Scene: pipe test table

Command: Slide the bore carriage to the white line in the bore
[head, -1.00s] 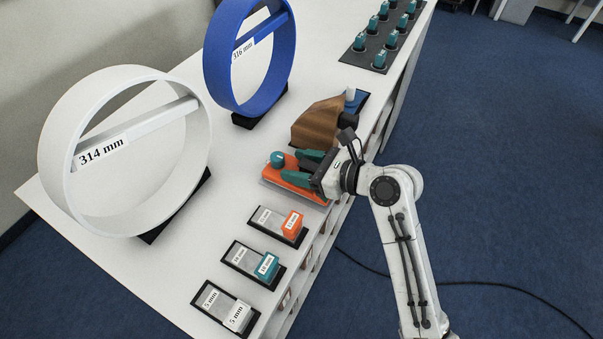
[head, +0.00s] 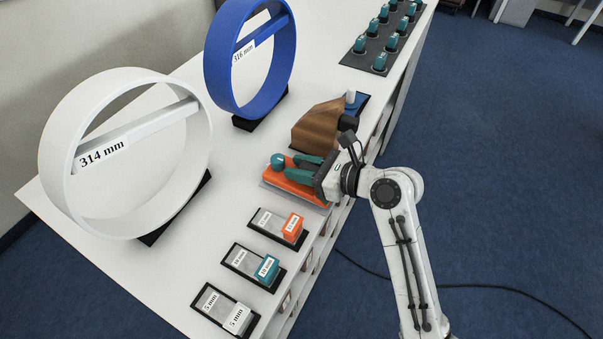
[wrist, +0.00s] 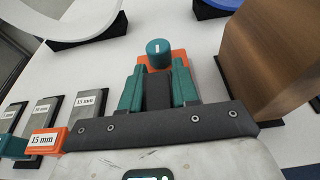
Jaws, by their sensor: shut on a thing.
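The fingertips (wrist: 159,72) sit at the knob's near side. I cannot make out a white line or the inside of a bore.
A brown block (head: 319,126) stands close behind my gripper. Gauge blocks on black bases, one orange (head: 292,227), stand in front. A white ring (head: 55,150) and a blue ring (head: 218,65) stand at the left and back. The table (head: 235,180) is clear left of the knob.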

